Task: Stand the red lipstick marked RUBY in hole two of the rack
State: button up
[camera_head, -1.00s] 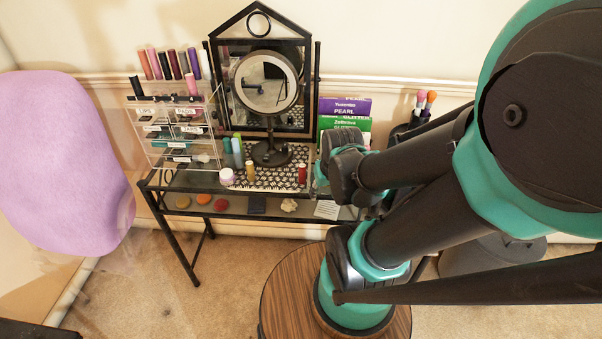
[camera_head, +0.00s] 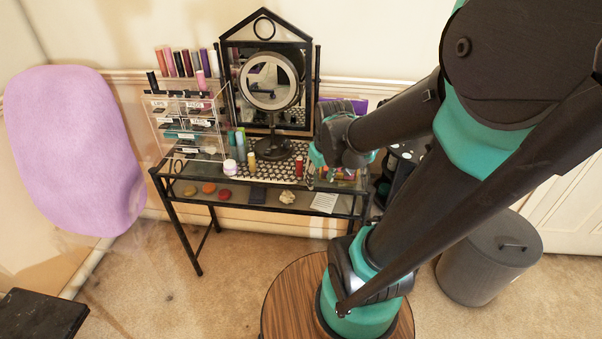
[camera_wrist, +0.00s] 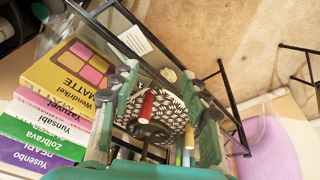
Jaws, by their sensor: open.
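A red lipstick (camera_head: 299,167) stands upright on the patterned mat (camera_head: 275,172) on the desk. Its marking is too small to read. In the wrist view a red lipstick (camera_wrist: 147,106) shows between my spread fingers, nearer the left one; I cannot tell how far off it is. My gripper (camera_wrist: 160,88) is open and empty. In the head view my gripper (camera_head: 313,172) hangs just right of the lipstick, its fingertips hard to make out. A dark strip, apparently the rack (camera_head: 178,94), lies on the clear organizer, with a black and a pink tube standing at it; its holes cannot be told apart.
A round mirror (camera_head: 268,105) stands behind the mat. A white jar (camera_head: 230,167), a gold tube (camera_head: 252,163) and teal bottles (camera_head: 239,140) stand left of the lipstick. Boxes (camera_wrist: 50,130) lie beside my gripper. A purple chair (camera_head: 75,150) is at left, a grey bin (camera_head: 490,255) at right.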

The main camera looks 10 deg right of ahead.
aim_at(300, 158)
jog(key=w+a+r+n+g, duration=0.3)
jog(key=w+r+n, duration=0.7)
jog(key=w, duration=0.6)
jog(key=f, duration=1)
jog(key=shift+s+f, duration=0.2)
jog(key=shift+f, duration=0.2)
jog(key=shift+w+a+f, duration=0.15)
jog(key=shift+f, duration=2.5)
jog(key=c, duration=1)
